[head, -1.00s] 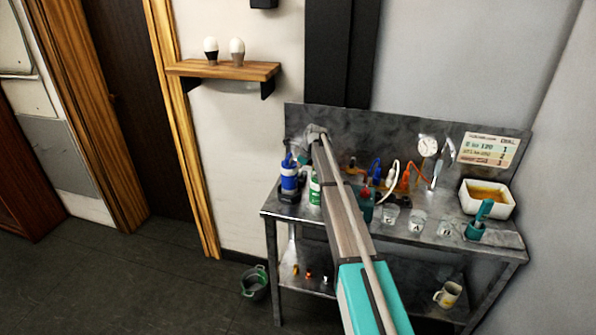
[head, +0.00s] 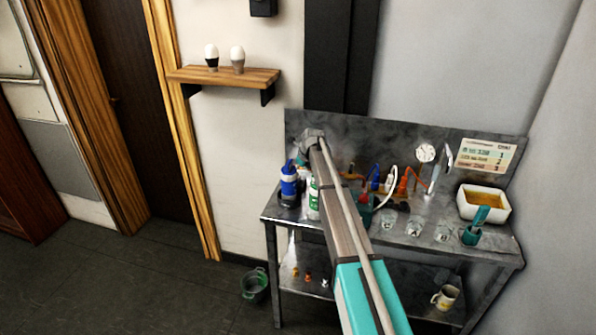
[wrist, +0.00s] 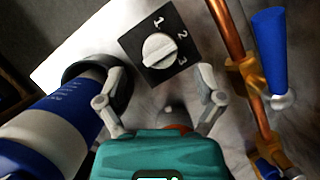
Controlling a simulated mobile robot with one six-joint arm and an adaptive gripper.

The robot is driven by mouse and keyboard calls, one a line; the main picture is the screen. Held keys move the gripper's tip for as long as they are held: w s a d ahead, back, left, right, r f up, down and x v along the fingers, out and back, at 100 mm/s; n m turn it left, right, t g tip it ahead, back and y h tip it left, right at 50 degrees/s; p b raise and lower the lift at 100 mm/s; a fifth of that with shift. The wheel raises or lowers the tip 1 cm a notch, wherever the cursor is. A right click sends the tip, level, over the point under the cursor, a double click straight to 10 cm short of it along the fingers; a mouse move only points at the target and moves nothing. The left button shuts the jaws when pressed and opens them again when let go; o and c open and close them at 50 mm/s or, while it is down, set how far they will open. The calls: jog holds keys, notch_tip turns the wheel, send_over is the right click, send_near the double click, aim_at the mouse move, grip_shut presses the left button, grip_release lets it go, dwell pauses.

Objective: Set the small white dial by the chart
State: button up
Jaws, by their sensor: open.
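The small white dial (wrist: 159,49) sits on a black square plate (wrist: 139,35) marked 1, 2 and 3 in the wrist view. Its ridge seems to run from lower left to upper right, roughly toward the 2, but I cannot be sure. My gripper (wrist: 162,76) is open and empty, its fingertips just below the dial and on either side of it, apparently not touching. In the head view my arm hides the dial and the gripper. The chart (head: 485,156) leans at the bench's back right, with rows ending in 1, 2 and 3; its other text is blurred.
A copper pipe (wrist: 236,40) and a blue-handled valve (wrist: 269,50) stand to the right. The metal bench (head: 283,213) also holds a gauge (head: 426,152), several cups and a white tub (head: 464,207).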

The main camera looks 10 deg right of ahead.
jog(key=shift+p+v, duration=4.7)
jog(key=shift+v, duration=0.75)
jog(key=s+a+n+g+h, duration=0.1)
jog(key=s+a+n+g, duration=0.1)
jog(key=s+n, duration=1.2)
jog(key=shift+s+f, duration=0.2)
jog(key=shift+s, duration=4.1)
jog(key=s+r+n+g+h+p, duration=0.1)
jog(key=s+n+p, duration=0.1)
jog(key=s+n, duration=0.5)
jog(key=s+r+n+p, duration=0.2)
jog(key=s+n, duration=0.5)
jog(key=s, duration=0.8)
jog(key=shift+s+r+n+g+h, duration=0.3)
jog(key=shift+s+n+g+h, duration=0.1)
jog(key=shift+c, duration=0.3)
